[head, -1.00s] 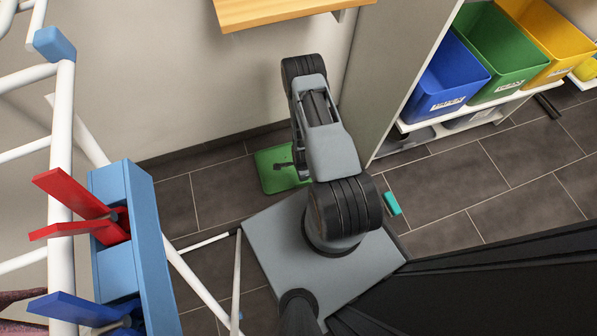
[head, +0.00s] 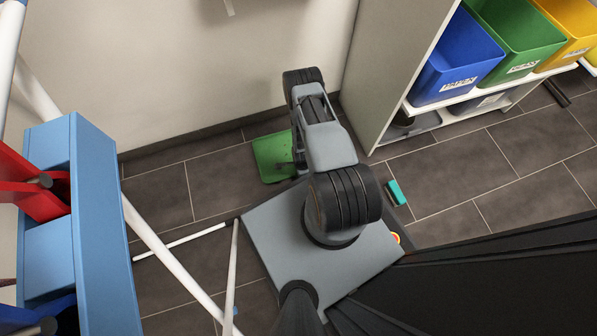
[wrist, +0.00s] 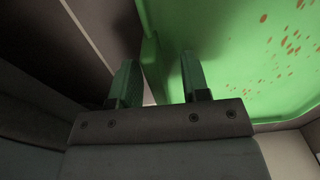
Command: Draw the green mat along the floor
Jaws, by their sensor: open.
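The green mat (head: 268,152) lies on the dark floor tiles near the foot of the wall, partly hidden by my arm in the head view. In the wrist view the green mat (wrist: 245,60) fills the upper right, with reddish-brown spots and a raised left edge. My gripper (wrist: 157,82) is open. Its right finger overlaps the mat in the picture, and its left finger is just left of the mat's edge. I cannot tell whether either finger touches it.
A white rack with a blue bar (head: 95,230) and red and blue clips stands close on the left. A cabinet with blue (head: 455,60), green and yellow bins is at the right. A teal block (head: 397,192) lies on the floor right of my base. Tiles left of the mat look clear.

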